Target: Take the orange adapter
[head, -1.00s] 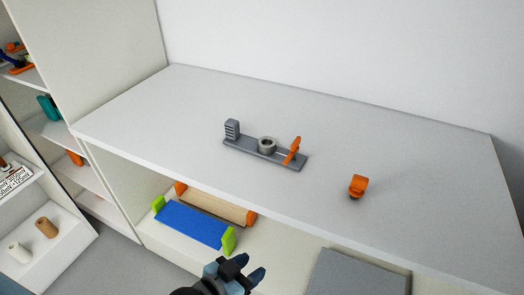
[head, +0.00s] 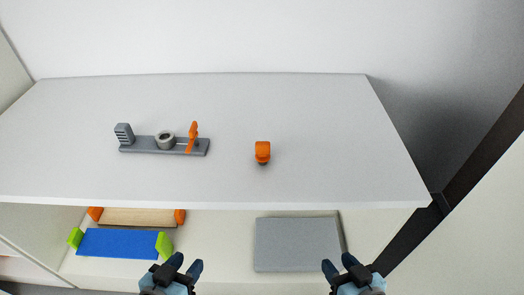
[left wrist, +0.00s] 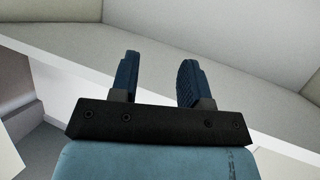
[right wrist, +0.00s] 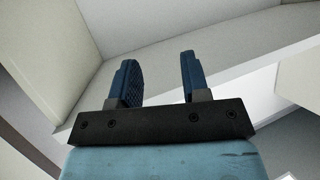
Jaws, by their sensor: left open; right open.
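The orange adapter (head: 263,151) stands on the white bench top, right of the grey fixture, with a small dark part at its foot. My left gripper (head: 183,267) is open and empty, low in front of the bench edge; its two blue fingers show apart in the left wrist view (left wrist: 158,80). My right gripper (head: 342,265) is open and empty, also below and in front of the bench edge; its fingers show apart in the right wrist view (right wrist: 157,80). Neither gripper is near the adapter, and neither wrist view shows it.
A grey fixture (head: 140,149) with a ring (head: 165,140) and an orange lever (head: 193,133) lies on the bench top (head: 320,120). Below are a blue panel (head: 118,243) with green ends and a grey slab (head: 297,244). The bench top is clear around the adapter.

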